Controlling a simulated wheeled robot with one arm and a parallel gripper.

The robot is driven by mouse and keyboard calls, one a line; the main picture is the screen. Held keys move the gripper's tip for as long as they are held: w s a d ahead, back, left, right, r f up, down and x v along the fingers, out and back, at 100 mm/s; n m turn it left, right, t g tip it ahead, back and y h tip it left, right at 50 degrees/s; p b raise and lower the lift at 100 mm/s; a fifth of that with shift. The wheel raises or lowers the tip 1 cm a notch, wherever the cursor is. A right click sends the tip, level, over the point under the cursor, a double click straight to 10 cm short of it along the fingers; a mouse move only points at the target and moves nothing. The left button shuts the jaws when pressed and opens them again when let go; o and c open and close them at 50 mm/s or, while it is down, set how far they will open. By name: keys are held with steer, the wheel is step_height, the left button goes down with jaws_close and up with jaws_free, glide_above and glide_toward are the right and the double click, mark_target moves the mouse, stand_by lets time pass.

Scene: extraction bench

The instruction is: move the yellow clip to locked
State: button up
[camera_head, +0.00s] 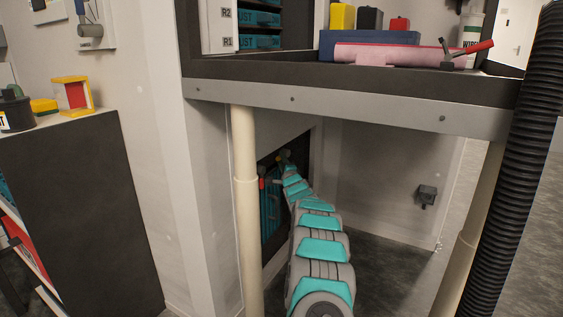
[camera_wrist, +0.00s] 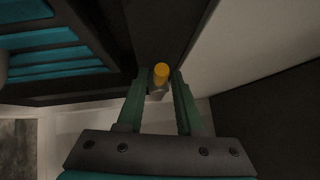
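The yellow clip (camera_wrist: 161,73) shows in the wrist view as a short yellow cylinder, with a grey part just below it. It sits between the fingertips of my gripper (camera_wrist: 160,76), which is open. A narrow gap shows on each side of the clip. In the head view my arm reaches under the bench to a dark-framed panel with teal slats (camera_head: 270,212). The gripper end is small and dim there, and I cannot tell whether the clip is locked.
The bench's front rail (camera_head: 340,112) runs above my arm. A cream post (camera_head: 244,200) stands left of the arm, and a black corrugated hose (camera_head: 520,150) hangs at right. A pale wall (camera_wrist: 245,50) is close on the right in the wrist view.

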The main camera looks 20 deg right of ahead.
jaws_close()
stand_by(1.0)
